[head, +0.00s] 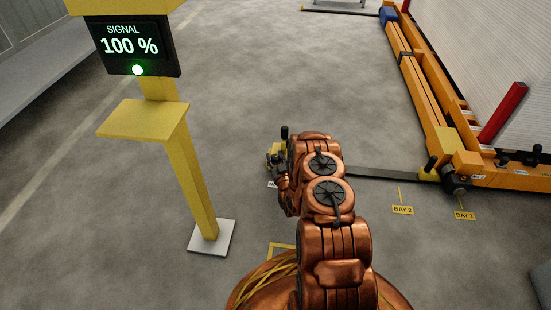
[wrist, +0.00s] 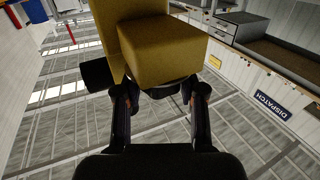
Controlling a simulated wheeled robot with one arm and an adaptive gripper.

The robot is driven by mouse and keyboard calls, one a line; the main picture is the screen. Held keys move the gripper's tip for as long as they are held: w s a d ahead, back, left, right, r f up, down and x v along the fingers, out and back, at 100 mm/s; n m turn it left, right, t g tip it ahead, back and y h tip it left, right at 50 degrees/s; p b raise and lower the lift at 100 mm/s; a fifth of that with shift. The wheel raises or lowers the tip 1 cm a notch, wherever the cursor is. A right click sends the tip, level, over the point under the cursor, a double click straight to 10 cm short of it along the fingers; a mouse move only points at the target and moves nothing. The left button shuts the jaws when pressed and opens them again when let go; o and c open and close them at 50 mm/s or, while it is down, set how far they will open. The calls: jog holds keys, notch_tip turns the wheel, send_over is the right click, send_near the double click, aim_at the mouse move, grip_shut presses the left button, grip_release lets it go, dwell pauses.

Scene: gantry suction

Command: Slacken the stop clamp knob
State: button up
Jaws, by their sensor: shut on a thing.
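The stop clamp is a yellow block that fills the top middle of the wrist view (wrist: 165,45). In the head view only a bit of its yellow body (head: 274,151) shows, left of my copper arm. My gripper (wrist: 160,92) has one finger on each side of a dark knob (wrist: 163,88) under the block and is shut on it. The knob is mostly hidden by the block and shadow. In the head view my arm hides the gripper and this knob.
A black cylinder (wrist: 98,75) sticks out left of the block. A dark rail (head: 388,174) runs right to the orange gantry beam (head: 425,90). A yellow signal post (head: 190,175) with a display reading 100 % (head: 130,45) stands left. Floor between is clear.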

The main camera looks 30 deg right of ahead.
jog(key=shift+s+d+n+y+p, duration=0.1)
jog(key=shift+n+y+p, duration=0.5)
jog(key=shift+y+p, duration=0.3)
jog(key=shift+r+n+t+y+p, duration=0.1)
jog(key=shift+n+t+y+p, duration=0.4)
jog(key=shift+n+y, duration=0.5)
jog(key=n+y, duration=0.1)
jog(key=y, duration=0.1)
jog(key=n+y, duration=0.1)
jog(key=y, duration=0.2)
jog(key=shift+f+n+g, duration=0.2)
jog(key=shift+n+g, duration=0.1)
jog(key=shift+n+y+b, duration=0.4)
jog(key=shift+n+y, duration=0.2)
jog(key=shift+y, duration=0.2)
jog(key=shift+g+y, duration=0.3)
jog(key=shift+y, duration=0.2)
jog(key=o, duration=1.2)
jog(key=shift+c, duration=0.2)
jog(key=v, duration=1.2)
